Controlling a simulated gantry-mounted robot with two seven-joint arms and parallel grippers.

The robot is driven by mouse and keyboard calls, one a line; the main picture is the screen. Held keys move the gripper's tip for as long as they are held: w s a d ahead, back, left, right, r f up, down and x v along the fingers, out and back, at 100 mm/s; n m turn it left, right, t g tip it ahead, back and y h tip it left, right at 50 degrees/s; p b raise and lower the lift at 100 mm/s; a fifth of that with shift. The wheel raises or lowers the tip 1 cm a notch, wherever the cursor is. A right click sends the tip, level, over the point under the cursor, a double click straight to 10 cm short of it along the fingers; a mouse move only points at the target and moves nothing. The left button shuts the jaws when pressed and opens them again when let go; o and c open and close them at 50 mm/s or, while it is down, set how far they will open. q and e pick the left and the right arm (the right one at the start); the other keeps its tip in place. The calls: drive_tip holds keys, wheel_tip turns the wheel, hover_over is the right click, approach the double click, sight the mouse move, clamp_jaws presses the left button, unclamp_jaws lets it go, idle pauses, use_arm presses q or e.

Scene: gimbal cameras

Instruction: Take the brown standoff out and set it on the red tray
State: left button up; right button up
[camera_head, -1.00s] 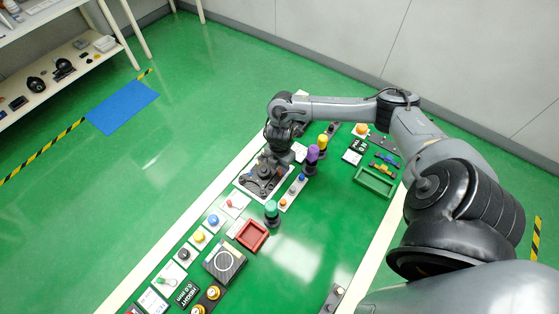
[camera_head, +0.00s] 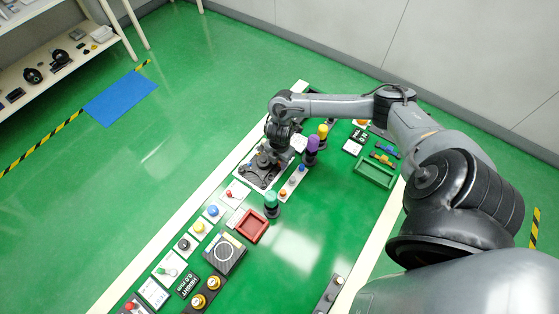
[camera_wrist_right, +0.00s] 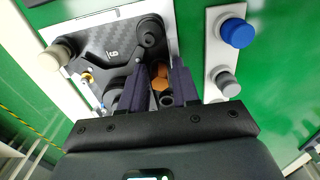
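The brown standoff (camera_wrist_right: 160,85) shows in the right wrist view as a small orange-brown hexagonal post on the dark gimbal assembly (camera_wrist_right: 115,62). My right gripper (camera_wrist_right: 156,76) points down at it, its two dark fingers apart with the standoff in the gap. I cannot tell whether either finger touches it. In the head view, my right gripper (camera_head: 270,152) is low over the same assembly, hiding the standoff. The red tray (camera_head: 240,228), a shallow square with a raised rim, lies nearer the camera and looks empty. My left gripper is in neither view.
A green-topped post (camera_head: 271,203) stands beside the red tray. Purple (camera_head: 312,145) and yellow (camera_head: 323,132) posts stand right of my right gripper. A green tray (camera_head: 374,172) lies farther right. A strip with a blue knob (camera_wrist_right: 237,33) flanks the assembly.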

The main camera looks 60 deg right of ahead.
drive_tip(key=shift+r, duration=0.15)
wheel_tip(320, 180, up, 11)
drive_tip(key=p, duration=0.3)
idle(0.5)
